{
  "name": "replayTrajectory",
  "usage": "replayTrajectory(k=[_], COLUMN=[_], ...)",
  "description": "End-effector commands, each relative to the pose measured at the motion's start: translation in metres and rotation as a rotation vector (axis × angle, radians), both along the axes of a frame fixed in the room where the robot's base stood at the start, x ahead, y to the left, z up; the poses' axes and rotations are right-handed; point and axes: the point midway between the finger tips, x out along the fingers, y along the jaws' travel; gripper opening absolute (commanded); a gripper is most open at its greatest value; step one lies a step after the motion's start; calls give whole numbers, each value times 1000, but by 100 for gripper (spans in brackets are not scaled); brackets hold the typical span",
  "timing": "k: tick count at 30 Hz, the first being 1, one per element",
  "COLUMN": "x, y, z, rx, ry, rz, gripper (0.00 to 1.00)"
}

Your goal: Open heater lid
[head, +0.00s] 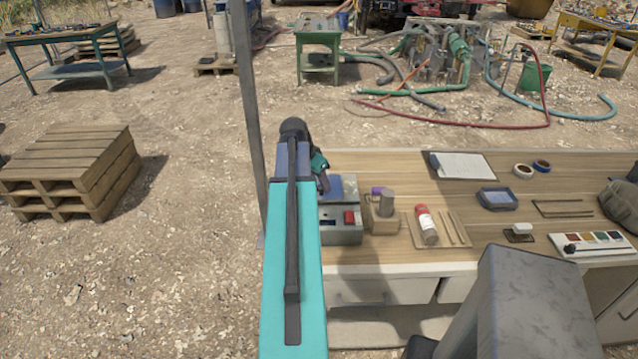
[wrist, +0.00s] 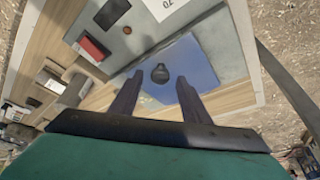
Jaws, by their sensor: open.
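The heater is a grey box (head: 345,234) with a red switch at the left end of the wooden bench; my arm hides its left side. Its blue lid (head: 336,190) appears to lie flat on top. In the wrist view the lid (wrist: 203,66) has a dark round knob (wrist: 160,73). My gripper (wrist: 156,86) is open over the lid, its two dark fingers apart with the knob showing just beyond and between the tips. I see no contact with the knob. In the head view the gripper (head: 322,180) is mostly hidden at the arm's end.
Right of the heater stand a wooden block with a grey cylinder (head: 382,222) and a board with a red-and-white bottle (head: 427,225). A blue tray (head: 497,198), tape rolls and a paint set (head: 597,244) lie further right. A thin grey post (head: 251,120) rises left of the bench.

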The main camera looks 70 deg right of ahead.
Motion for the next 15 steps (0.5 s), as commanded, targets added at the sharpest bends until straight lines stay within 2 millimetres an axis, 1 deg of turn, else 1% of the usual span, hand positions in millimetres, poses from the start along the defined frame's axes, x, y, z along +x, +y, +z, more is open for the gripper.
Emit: replayTrajectory(k=[6,15], x=[-2,-2], y=[-3,-4], z=[-9,-10], rx=[0,0], ry=[0,0], rz=[0,0], gripper=[43,43])
